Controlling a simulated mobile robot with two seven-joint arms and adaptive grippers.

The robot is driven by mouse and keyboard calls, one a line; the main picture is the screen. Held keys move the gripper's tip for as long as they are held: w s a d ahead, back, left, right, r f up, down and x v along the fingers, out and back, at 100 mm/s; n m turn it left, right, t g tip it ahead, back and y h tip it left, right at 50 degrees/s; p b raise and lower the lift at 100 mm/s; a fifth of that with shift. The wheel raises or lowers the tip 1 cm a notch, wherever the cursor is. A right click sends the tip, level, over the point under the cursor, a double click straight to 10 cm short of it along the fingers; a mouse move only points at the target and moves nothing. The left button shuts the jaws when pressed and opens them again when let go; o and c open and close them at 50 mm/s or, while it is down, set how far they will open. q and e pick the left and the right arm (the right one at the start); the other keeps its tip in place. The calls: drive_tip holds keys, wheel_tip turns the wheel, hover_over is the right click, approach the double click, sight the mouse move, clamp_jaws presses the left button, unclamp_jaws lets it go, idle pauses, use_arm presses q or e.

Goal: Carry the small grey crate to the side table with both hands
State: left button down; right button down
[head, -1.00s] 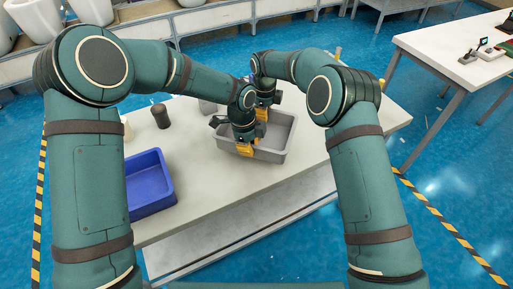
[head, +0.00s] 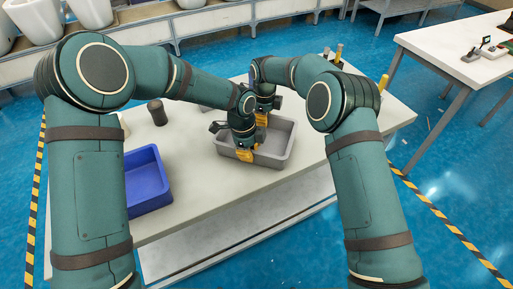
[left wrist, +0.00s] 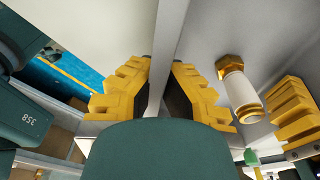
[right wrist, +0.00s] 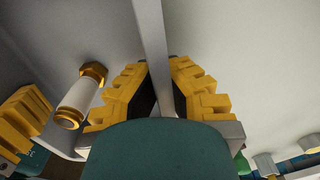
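The small grey crate (head: 272,153) is at the middle of the long pale table, and I cannot tell whether it is clear of the top. My left gripper (head: 244,154) is at its near left part and my right gripper (head: 262,119) at its far left part. In the left wrist view the fingers (left wrist: 162,66) close on a crate wall (left wrist: 167,40) from both sides. The right wrist view shows the same for the right fingers (right wrist: 158,64) and a wall (right wrist: 150,30). A white and gold bolt-like part (left wrist: 238,90) lies inside the crate.
A blue bin (head: 147,205) and a dark cylinder (head: 158,112) stand left on the long table (head: 215,195). Small upright pieces (head: 338,52) stand at its far right. A white side table (head: 440,42) stands right across blue floor, with small items on it.

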use_arm(q)
drive_tip(key=shift+f, duration=0.35)
use_arm(e)
drive_tip(key=shift+f, duration=0.35)
use_arm(q)
drive_tip(key=c, duration=1.1)
unclamp_jaws()
drive_tip(key=shift+r, duration=0.1)
drive_tip(key=shift+c, duration=0.2)
use_arm(e)
drive_tip(key=c, duration=1.1)
unclamp_jaws()
drive_tip(key=shift+r, duration=0.1)
drive_tip(key=shift+c, duration=0.2)
use_arm(q)
drive_tip(key=r, duration=0.4)
drive_tip(key=a+r, duration=0.1)
drive_tip(key=r, duration=0.6)
drive_tip(key=shift+w+a+r, duration=0.15)
drive_tip(key=shift+w+r, duration=0.1)
drive_tip(key=shift+r, duration=0.25)
use_arm(e)
wheel_tip(320, 180, up, 12)
drive_tip(key=shift+r, duration=0.1)
